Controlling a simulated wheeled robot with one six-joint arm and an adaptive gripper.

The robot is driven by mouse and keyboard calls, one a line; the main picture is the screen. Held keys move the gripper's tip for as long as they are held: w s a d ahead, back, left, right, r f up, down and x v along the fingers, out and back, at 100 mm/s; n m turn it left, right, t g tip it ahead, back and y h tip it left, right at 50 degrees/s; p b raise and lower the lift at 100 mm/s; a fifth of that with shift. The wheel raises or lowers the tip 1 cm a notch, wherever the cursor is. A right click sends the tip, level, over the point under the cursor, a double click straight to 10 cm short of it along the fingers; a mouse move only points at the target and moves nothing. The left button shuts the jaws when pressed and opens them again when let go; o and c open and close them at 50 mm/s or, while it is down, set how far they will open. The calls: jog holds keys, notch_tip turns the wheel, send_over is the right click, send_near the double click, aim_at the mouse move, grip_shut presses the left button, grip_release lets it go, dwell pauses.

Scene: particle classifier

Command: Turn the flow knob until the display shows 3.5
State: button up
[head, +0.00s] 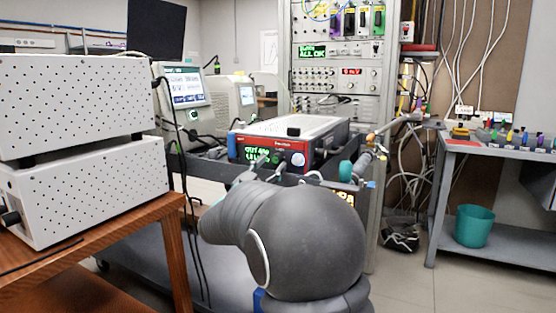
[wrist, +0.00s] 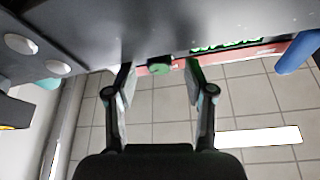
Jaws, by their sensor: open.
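The instrument (head: 318,128) has a red front panel and stands on a dark cart. Its display (head: 256,153) shows green characters too small to read surely. A round green knob (head: 298,159) sits on the panel right of the display, with dark round parts beside it. In the wrist view, the red panel (wrist: 240,56) runs across the upper middle, with part of the green display (wrist: 225,45). A green knob (wrist: 160,69) lies between the fingertips of my gripper (wrist: 160,76). The fingers are apart, with a gap visible on both sides. My arm hides the gripper in the head view.
White perforated boxes (head: 80,105) stand on a wooden table (head: 120,235) at left. A monitor (head: 184,86) is behind. An instrument rack (head: 338,50) rises at the back. A grey bench (head: 475,150) with a teal bin (head: 474,226) is at right.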

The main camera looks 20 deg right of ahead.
jog(key=shift+x, duration=1.1)
grip_shut()
jog(key=shift+d, duration=0.25)
jog(key=shift+n, duration=0.3)
jog(key=shift+a+f+n+t+y+p, duration=0.15)
jog(key=shift+n+t+y, duration=0.4)
jog(key=shift+n, duration=0.8)
jog(key=shift+r+n+t+y+p, duration=0.15)
jog(key=shift+n+t+y, duration=0.4)
jog(key=shift+n, duration=0.75)
jog(key=shift+a+f+n+t+y+p, duration=0.1)
jog(key=shift+f+n+t+y+p, duration=0.15)
jog(key=shift+n+t, duration=0.8)
jog(key=shift+n, duration=0.6)
